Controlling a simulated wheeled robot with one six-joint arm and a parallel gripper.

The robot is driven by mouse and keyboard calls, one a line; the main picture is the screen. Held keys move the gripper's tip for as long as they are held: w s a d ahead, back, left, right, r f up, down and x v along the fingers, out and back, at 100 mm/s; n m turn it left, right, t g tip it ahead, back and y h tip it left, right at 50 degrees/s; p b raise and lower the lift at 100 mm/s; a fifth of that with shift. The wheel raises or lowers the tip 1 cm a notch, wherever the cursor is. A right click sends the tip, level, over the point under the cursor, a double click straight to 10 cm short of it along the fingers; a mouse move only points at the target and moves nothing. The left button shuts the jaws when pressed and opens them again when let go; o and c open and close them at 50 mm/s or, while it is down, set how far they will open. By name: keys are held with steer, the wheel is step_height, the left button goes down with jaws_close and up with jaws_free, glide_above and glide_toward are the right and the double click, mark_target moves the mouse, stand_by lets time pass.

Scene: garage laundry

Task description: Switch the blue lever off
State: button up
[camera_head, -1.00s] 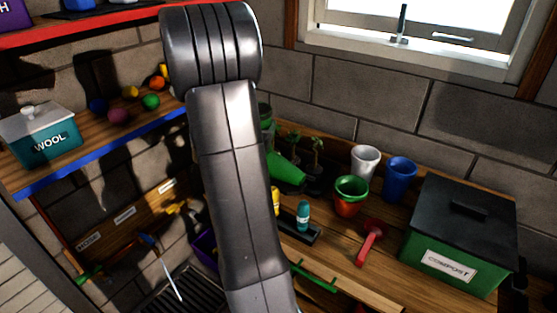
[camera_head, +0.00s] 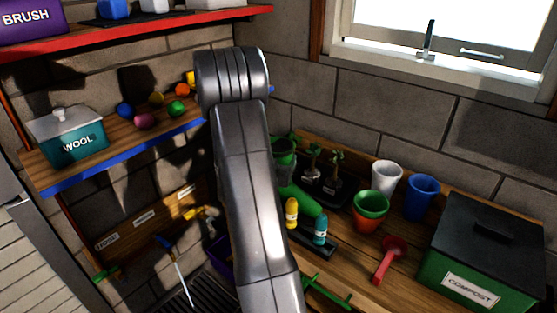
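A small blue handle (camera_head: 164,241), which looks like the blue lever, is low on the left wall below a wooden label board (camera_head: 150,222). A thin pale rod runs down from beside it. The handle is small, and I cannot tell its on or off position. A brass-yellow tap (camera_head: 205,214) is to its right and a green handle (camera_head: 106,275) to its left. My arm crosses the middle of the view, to the right of these fittings. My gripper is not visible.
A blue-edged shelf (camera_head: 120,160) above the fittings holds a WOOL box (camera_head: 78,146) and several coloured balls. A wooden bench (camera_head: 345,275) on the right holds pots, cups, a red scoop (camera_head: 390,260) and a COMPOST bin (camera_head: 475,270). A dark grate (camera_head: 205,292) lies below.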

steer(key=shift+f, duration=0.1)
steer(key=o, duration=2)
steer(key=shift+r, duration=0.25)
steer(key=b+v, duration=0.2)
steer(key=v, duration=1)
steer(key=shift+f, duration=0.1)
